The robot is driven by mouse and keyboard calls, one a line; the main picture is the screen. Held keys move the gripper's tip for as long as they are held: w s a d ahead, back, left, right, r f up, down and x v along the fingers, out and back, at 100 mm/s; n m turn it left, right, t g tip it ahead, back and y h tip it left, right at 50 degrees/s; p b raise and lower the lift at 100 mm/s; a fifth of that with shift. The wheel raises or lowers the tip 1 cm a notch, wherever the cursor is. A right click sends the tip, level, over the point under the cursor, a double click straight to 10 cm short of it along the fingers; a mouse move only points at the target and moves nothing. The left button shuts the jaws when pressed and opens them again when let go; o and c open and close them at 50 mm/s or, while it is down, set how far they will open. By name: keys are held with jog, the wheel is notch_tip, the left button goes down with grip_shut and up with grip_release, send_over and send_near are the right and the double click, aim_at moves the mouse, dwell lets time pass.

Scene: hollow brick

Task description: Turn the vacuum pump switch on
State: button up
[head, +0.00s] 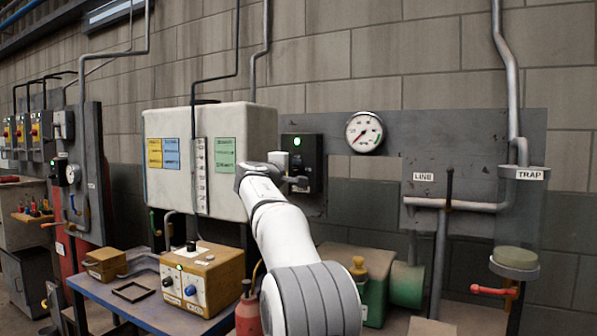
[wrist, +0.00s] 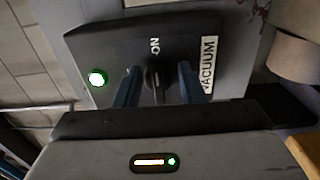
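The vacuum pump switch is a dark box (head: 313,165) on the grey wall panel, with a lit green lamp (head: 297,141) at its upper part. In the wrist view the switch box (wrist: 115,50) carries the labels ON and VACUUM and a glowing green lamp (wrist: 97,78). Its black knob (wrist: 154,78) lines up roughly with the ON label. My gripper (wrist: 158,82) has its two blue fingers on either side of the knob, with a visible gap on each side. In the head view my gripper (head: 298,182) is at the box's lower front, and the knob is hidden.
A pale tank (head: 225,120) stands left of the switch. A round gauge (head: 364,132) is above right. A pipe labelled LINE (head: 424,176) and a trap vessel (head: 516,258) are further right. A yellow control box (head: 203,278) sits on the bench below left.

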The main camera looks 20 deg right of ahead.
jog(key=shift+o, duration=0.4)
jog(key=shift+s+d+r, duration=0.15)
jog(key=shift+s, duration=0.05)
jog(key=shift+s+a, duration=0.25)
jog(key=shift+a, duration=0.1)
jog(key=b+v, duration=0.1)
jog(key=v, duration=0.6)
